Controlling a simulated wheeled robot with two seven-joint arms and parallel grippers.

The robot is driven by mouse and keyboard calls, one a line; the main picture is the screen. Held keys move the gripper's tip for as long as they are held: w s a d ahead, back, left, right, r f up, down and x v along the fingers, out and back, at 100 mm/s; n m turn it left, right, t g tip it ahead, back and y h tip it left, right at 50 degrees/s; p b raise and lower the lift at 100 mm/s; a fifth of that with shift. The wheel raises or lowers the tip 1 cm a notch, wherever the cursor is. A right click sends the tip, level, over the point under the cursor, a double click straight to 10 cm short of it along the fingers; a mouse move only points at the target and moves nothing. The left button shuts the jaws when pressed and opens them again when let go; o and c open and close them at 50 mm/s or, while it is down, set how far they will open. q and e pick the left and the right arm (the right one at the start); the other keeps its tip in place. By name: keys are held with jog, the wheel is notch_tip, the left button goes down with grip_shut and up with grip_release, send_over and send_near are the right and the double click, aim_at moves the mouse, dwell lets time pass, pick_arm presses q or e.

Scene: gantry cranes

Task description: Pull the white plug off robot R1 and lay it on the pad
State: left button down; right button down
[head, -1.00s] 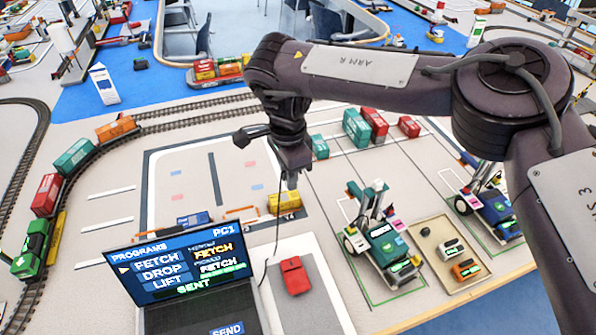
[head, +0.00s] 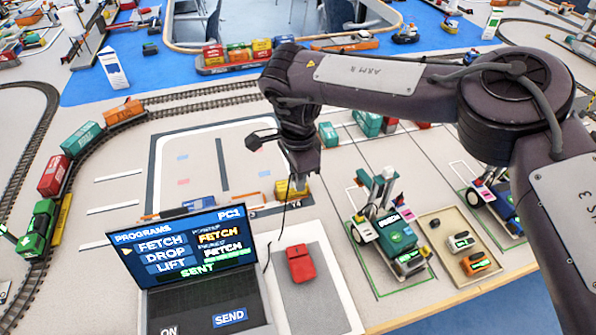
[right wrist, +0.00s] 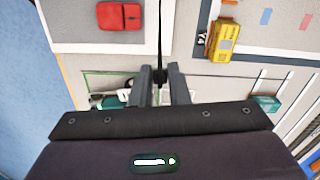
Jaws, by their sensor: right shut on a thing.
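My right gripper (head: 298,185) hangs above the yellow wagon and is shut on a dark plug. In the right wrist view the dark plug (right wrist: 160,76) sits between the fingers, with a thin black cable running from it. The cable (head: 284,215) hangs down towards the laptop. I cannot make out any white on the plug. A grey pad (head: 308,292) lies right of the laptop with a red block (head: 300,263) on it. A small green and white robot (head: 392,232) stands right of the pad; its name is unreadable. My left gripper is not in view.
An open laptop (head: 195,260) stands at the front. A tan tray (head: 433,220) holds a white and an orange module. A second small robot (head: 505,210) stands beyond it. A yellow wagon (head: 293,190) is below the gripper. The front part of the pad is bare.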

jog(key=b, duration=0.5)
send_near(298, 235)
jog(key=shift+w+f+b, duration=0.1)
jog(key=shift+f+b, duration=2.45)
jog(key=shift+b, duration=1.35)
jog(key=shift+f+b, duration=0.5)
jog(key=shift+f, duration=0.05)
jog(key=c, duration=1.3)
grip_release()
notch_tip(298, 235, up, 8)
